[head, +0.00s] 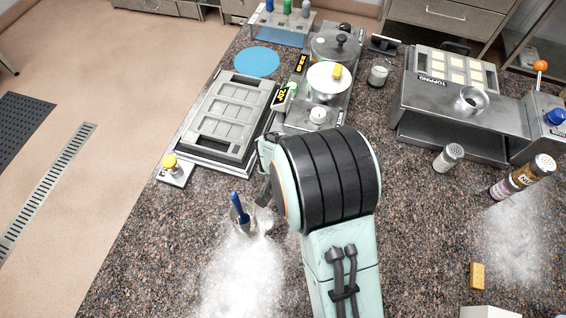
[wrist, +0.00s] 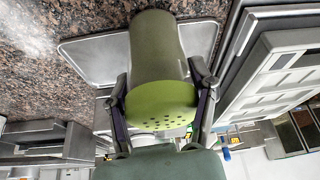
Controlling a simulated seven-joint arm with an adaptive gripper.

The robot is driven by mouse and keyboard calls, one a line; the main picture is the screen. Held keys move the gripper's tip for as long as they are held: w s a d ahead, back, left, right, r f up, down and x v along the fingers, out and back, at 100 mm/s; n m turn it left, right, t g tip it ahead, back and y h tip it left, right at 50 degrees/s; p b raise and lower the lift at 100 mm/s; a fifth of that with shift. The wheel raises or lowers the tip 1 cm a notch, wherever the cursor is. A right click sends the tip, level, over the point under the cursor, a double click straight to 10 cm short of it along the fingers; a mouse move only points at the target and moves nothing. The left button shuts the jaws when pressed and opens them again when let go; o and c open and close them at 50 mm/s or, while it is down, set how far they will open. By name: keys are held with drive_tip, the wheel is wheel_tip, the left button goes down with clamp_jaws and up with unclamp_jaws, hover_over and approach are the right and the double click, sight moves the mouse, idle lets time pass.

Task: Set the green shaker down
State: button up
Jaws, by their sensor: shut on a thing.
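The green shaker (wrist: 160,60) fills the middle of the wrist view, its light green perforated cap (wrist: 160,108) towards the camera. My gripper (wrist: 161,88) is shut on it, one finger on each side near the cap. Behind the shaker lies a shallow silver tray (wrist: 88,58) on the speckled counter. I cannot tell whether the shaker touches the tray or hangs above it. In the head view my arm hides the shaker and that tray; only a bit of dark finger shows beside the arm.
A grey mould (head: 225,118) lies left of my arm, with a yellow-knobbed block (head: 172,168) nearby. A blue-handled scoop (head: 239,212) stands in white powder (head: 240,270). A pot (head: 330,82) stands behind. Another shaker (head: 448,157) stands right, before the topping station (head: 420,125). The right-hand counter has bare room.

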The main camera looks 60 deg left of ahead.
drive_tip(key=o, duration=1.2)
drive_tip(key=shift+f, duration=0.1)
drive_tip(key=v, duration=1.2)
drive_tip(key=w+d+r+m+h, duration=0.1)
drive_tip(key=w+d+r+m, duration=0.1)
drive_tip(key=w+d, duration=0.35)
drive_tip(key=w+d+r+m+h, duration=0.1)
drive_tip(key=w+d+r, duration=0.15)
drive_tip(key=d, duration=0.55)
drive_tip(key=w+d+r+m+h, duration=0.1)
drive_tip(key=w+d+r+m, duration=0.15)
drive_tip(key=d, duration=0.45)
drive_tip(key=s+d+m+g, duration=0.1)
drive_tip(key=s+d, duration=0.1)
drive_tip(key=d, duration=0.3)
drive_tip(key=s+d+r+m+g, duration=0.1)
drive_tip(key=s+d, duration=0.2)
drive_tip(key=d, duration=0.3)
drive_tip(key=s+d+r+m+g, duration=0.1)
drive_tip(key=s+d+m, duration=0.1)
drive_tip(key=d, duration=0.4)
drive_tip(key=shift+s+r, duration=0.15)
drive_tip(key=shift+s, duration=0.55)
